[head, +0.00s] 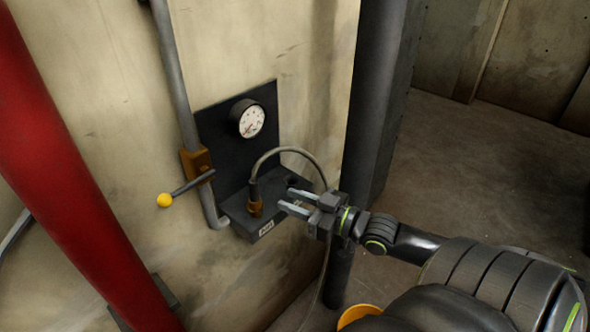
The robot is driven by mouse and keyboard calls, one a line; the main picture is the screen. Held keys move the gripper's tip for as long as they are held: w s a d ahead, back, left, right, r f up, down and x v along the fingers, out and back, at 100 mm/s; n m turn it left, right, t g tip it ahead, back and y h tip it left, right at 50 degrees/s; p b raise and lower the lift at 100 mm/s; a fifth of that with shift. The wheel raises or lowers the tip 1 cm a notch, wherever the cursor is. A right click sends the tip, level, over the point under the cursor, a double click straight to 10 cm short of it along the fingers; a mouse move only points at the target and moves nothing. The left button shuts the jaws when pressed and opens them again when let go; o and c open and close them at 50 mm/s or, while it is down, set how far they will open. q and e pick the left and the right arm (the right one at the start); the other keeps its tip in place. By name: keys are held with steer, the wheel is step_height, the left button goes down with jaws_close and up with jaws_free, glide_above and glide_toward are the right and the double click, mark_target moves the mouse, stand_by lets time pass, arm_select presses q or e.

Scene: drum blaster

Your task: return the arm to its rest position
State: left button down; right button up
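My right gripper (291,201) comes in from the right and points left, close to the dark wall bracket (263,222). Its two fingers are apart with nothing visible between them. My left gripper is not in view.
A round gauge (249,119) sits on the bracket's back plate. A valve lever with a yellow knob (164,200) sticks out left of it. A red pipe (62,165) crosses the left side, and a dark post (372,110) stands behind my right gripper. Floor (470,160) is open at right.

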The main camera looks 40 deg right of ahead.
stand_by(0.4)
steer(key=d+f+m+g+h+b, duration=0.1)
steer(key=d+f+h, duration=0.2)
steer(key=d+f, duration=0.35)
steer(key=d+f+m+g+h, duration=0.1)
steer(key=d+f+m+h, duration=0.15)
steer(key=f, duration=0.75)
steer(key=s+d+f+g+h+b, duration=0.1)
steer(key=s+d+f+g, duration=0.15)
steer(key=f, duration=0.65)
steer(key=s+d+f+g+h, duration=0.15)
steer(key=s+f, duration=0.25)
steer(key=f, duration=0.5)
steer(key=s+a+f+m+g+b, duration=0.15)
steer(key=s+a+f+g, duration=0.3)
steer(key=s+f, duration=0.85)
steer(key=s+a+f+g+y, duration=0.1)
steer(key=s+a+f+g, duration=0.4)
steer(key=s+a+f, duration=0.9)
steer(key=shift+s+a+n, duration=0.2)
steer(key=shift+s+n, duration=0.2)
steer(key=shift+s, duration=0.2)
steer(key=shift+g, duration=0.25)
